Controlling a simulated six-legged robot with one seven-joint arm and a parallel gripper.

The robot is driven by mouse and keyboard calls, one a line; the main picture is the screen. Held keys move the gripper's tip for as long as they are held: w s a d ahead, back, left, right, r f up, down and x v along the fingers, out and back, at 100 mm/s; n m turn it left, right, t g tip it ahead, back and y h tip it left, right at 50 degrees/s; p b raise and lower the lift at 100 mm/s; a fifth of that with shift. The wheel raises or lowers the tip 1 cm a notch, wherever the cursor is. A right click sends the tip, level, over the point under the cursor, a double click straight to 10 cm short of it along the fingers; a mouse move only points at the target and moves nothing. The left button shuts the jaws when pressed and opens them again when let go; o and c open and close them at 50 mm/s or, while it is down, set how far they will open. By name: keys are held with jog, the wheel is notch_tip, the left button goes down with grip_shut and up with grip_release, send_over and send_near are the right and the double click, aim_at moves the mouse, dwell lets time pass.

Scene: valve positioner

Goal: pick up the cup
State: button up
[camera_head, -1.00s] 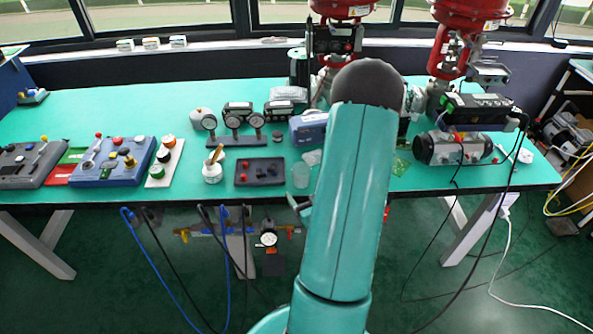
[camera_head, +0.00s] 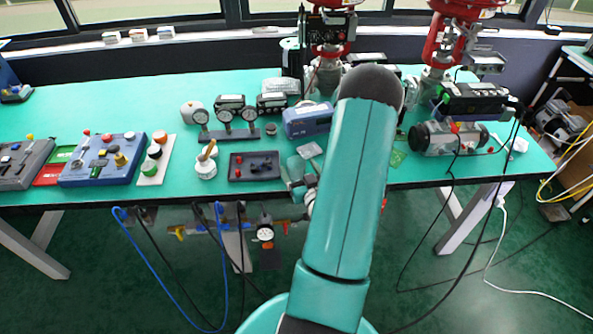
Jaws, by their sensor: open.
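My gripper (camera_head: 298,176) is small in the view, just left of my teal arm, at the front edge of the green table (camera_head: 120,100). It is open. A clear, pale cup stood at this spot on the table in the earlier view. I cannot make it out now; the gripper covers that place. I cannot tell whether the cup is between the fingers or behind them.
A black tray (camera_head: 254,166) with small parts lies just left of the gripper. Left of it stands a white pot (camera_head: 206,167) with a brush. A blue box (camera_head: 307,120) and a gauge stand (camera_head: 227,133) are behind. My arm hides the table's middle.

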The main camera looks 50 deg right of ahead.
aim_at(293, 158)
jog(key=x, duration=0.4)
jog(key=shift+w+r, duration=0.1)
jog(key=shift+w, duration=0.05)
jog(key=c, duration=1)
jog(key=shift+c, duration=0.2)
jog(key=shift+r, duration=0.1)
